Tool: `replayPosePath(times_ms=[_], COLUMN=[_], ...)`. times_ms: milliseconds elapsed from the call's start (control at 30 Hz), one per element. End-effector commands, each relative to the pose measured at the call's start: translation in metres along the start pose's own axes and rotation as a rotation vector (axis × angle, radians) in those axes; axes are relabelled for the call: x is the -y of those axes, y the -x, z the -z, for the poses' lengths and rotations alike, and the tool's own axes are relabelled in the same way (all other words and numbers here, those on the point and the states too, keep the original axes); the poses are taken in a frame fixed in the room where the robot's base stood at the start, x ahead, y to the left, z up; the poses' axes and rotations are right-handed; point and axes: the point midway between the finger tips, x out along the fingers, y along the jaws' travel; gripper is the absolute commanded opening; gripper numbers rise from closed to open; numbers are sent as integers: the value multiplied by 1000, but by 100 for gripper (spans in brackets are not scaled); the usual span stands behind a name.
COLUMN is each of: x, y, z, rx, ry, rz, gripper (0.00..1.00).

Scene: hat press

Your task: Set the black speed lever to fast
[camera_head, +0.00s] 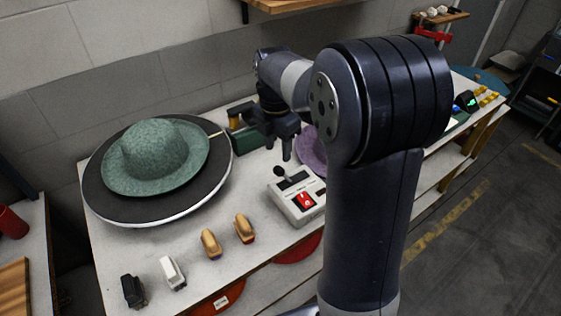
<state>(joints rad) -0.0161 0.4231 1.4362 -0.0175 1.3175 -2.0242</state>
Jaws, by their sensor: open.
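The black speed lever (280,171) stands up from a light grey control box (284,197) on the table. It has a round black knob and leans toward the left end of the box's dark slot. A red switch (305,201) is on the front of the same box. I cannot read any speed marking. My gripper (282,152) is open and empty, pointing down just above and behind the lever's knob. I cannot tell whether a finger touches the knob. My arm hides part of the table to the right of the box.
A green hat (152,150) lies on a round dark plate with a white rim (150,222) at the left. Two wooden-handled brushes (244,229), a white block (172,272) and a black block (133,290) lie along the front. A purple hat (311,150) is partly hidden behind my arm.

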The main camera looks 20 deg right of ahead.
Motion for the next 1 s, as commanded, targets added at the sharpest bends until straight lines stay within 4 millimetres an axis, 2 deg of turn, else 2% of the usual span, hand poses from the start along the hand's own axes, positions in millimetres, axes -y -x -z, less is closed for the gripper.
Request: replayPosePath(times_ms=[200, 400, 767, 1000], x=[1, 0, 0, 0], y=[-42, -66, -72, -72], z=[0, 0, 0, 0], rx=[-2, -1, 0, 0], ry=[-1, -2, -2, -2], rz=[5, 1, -1, -1], gripper=[45, 45, 45, 27])
